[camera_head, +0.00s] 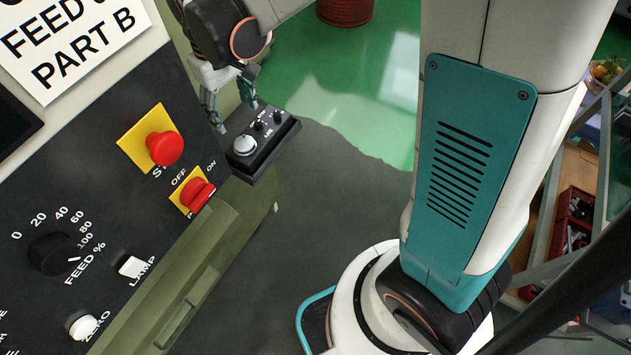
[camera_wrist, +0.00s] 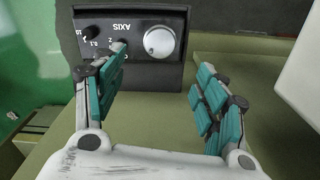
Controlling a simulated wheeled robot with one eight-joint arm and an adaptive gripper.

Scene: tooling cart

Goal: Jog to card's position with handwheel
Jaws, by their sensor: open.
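The black handwheel box (camera_head: 262,161) juts out at the panel's right end in the head view. Its pale silver handwheel (camera_head: 244,145) is on the near end; in the wrist view the handwheel (camera_wrist: 159,43) faces me. My gripper (camera_head: 232,112) is open above the box. In the wrist view its teal-padded fingers (camera_wrist: 162,70) are spread wide, with the handwheel between and beyond them and nothing held. The left fingertip overlaps the AXIS selector area, so that selector is partly hidden. The white card (camera_head: 72,45) at top left reads "FEED" and "PART B"; its upper part is cut off.
The dark control panel carries a red stop button (camera_head: 165,148), a red OFF/ON switch (camera_head: 197,194), a FEED % dial (camera_head: 52,254), a LAMP switch (camera_head: 131,267) and a ZERO button (camera_head: 80,325). An olive ledge (camera_head: 190,270) runs along its edge. Shelves with bins stand at right.

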